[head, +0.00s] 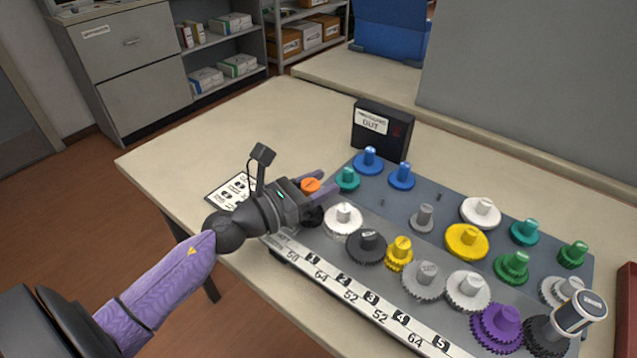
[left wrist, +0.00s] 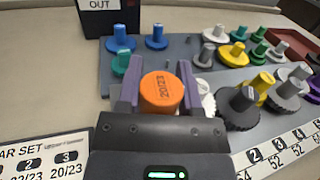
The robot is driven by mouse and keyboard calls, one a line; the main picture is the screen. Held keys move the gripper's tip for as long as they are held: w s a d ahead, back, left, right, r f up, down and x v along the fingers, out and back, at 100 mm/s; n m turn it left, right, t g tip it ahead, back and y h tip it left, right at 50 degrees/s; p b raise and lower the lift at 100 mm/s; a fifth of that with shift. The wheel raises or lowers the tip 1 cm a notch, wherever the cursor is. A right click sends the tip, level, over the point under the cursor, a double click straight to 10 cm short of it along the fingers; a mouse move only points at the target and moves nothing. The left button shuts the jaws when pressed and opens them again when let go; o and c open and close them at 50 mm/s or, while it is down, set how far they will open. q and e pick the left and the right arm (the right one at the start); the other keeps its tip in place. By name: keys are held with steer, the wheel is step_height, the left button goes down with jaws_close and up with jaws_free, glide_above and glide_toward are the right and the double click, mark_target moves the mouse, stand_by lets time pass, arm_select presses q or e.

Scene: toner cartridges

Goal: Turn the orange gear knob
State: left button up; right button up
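The orange gear knob (head: 310,186) is at the left end of the gear board (head: 390,203). The knob's lower part is hidden by the gripper. My right gripper is not in view.
A teal knob (head: 347,179) and a white gear (head: 343,220) stand close to my left gripper. A black box marked OUT (head: 382,129) is behind the board. A printed card (head: 232,190) lies left of it.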

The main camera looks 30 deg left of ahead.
arm_select(q)
jaws_close()
